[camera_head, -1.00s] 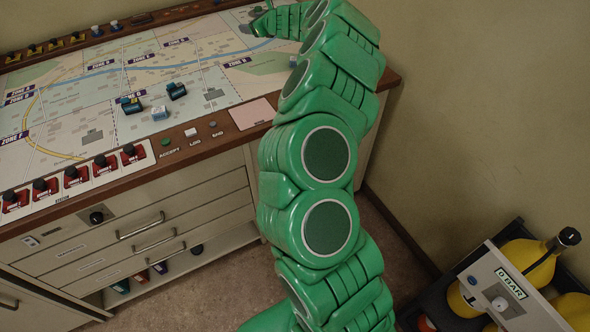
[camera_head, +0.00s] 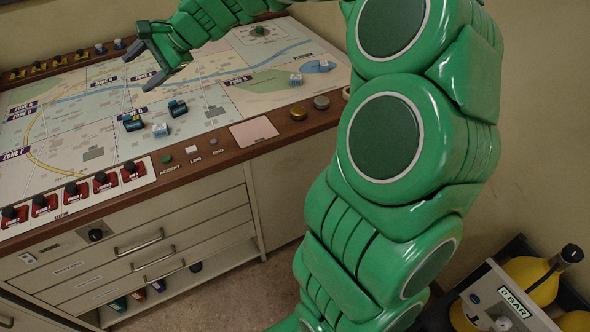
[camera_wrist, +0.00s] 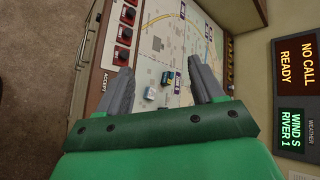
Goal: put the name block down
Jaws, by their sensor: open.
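My gripper (camera_head: 137,74) is open and empty above the map's left part; its fingers also show apart in the wrist view (camera_wrist: 158,68). Small blocks stand on the map: a dark teal one (camera_head: 132,123), a pale blue-white one (camera_head: 161,130) and another dark teal one (camera_head: 178,108), grouped in front of my gripper. Two more pale blocks lie at the map's right, one (camera_head: 296,79) beside the blue oval and one (camera_head: 324,66) on it. I cannot tell which is the name block. Between my fingers, the wrist view shows a dark teal block (camera_wrist: 168,77) and a pale block (camera_wrist: 150,93) below.
The map console (camera_head: 215,151) has red switches (camera_head: 72,191) and buttons along its front edge. Drawers (camera_head: 140,243) are below. A crate with yellow cylinders (camera_head: 530,280) stands on the floor at right. A sign reads NO CALL READY (camera_wrist: 297,64).

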